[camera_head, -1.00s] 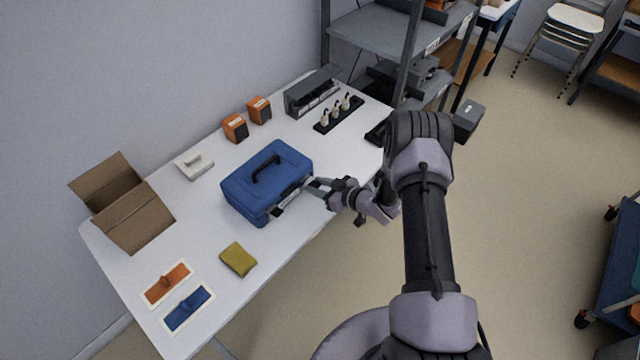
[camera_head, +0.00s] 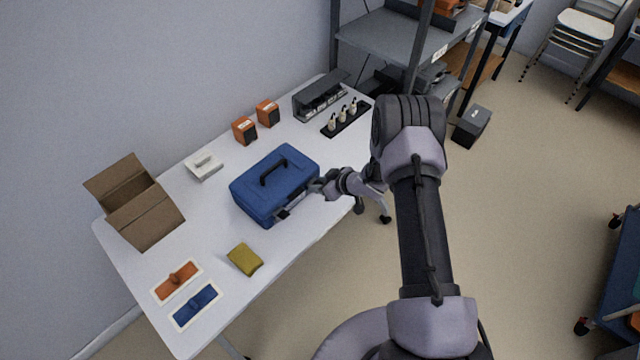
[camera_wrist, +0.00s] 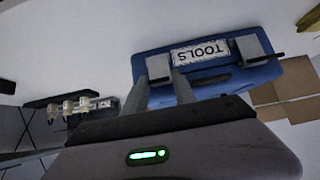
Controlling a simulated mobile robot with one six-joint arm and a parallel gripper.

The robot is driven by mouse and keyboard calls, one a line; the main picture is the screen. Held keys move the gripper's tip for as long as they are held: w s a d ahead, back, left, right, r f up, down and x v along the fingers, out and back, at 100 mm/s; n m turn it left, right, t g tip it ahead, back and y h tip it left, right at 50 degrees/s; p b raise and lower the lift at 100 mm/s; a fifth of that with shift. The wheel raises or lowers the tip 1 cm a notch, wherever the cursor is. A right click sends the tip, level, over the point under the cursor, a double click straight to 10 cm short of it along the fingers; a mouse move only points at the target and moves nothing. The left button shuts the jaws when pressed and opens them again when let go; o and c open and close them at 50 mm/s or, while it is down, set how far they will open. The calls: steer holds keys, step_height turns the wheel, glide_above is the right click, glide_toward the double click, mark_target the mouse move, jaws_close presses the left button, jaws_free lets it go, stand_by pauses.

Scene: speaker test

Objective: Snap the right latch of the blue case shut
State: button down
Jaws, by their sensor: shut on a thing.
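The blue case (camera_head: 262,192) lies closed on the white table, its handle folded on the lid. In the wrist view its front (camera_wrist: 205,90) shows upside down, with a TOOLS label between two grey latches. The right latch (camera_wrist: 158,67) appears on the left there; the left latch (camera_wrist: 252,46) is on the right. My gripper (camera_head: 319,187) is at the right end of the case front. In the wrist view its fingers (camera_wrist: 162,84) are at the right latch and shut on it. The fingertips partly hide the contact, and I cannot tell whether this latch is fully down.
An open cardboard box (camera_head: 146,217) stands left of the case. A yellow sponge (camera_head: 244,259) and blue and orange floats or pads (camera_head: 195,306) lie in front. Orange boxes (camera_head: 245,130), a white block (camera_head: 203,166) and a black bottle rack (camera_head: 345,121) stand behind.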

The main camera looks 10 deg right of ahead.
steer(key=c, duration=1.1)
jaws_free()
steer(key=p+v, duration=0.3)
steer(key=v, duration=1.4)
steer(key=shift+s+d+r+p, duration=0.1)
steer(key=shift+p, duration=0.3)
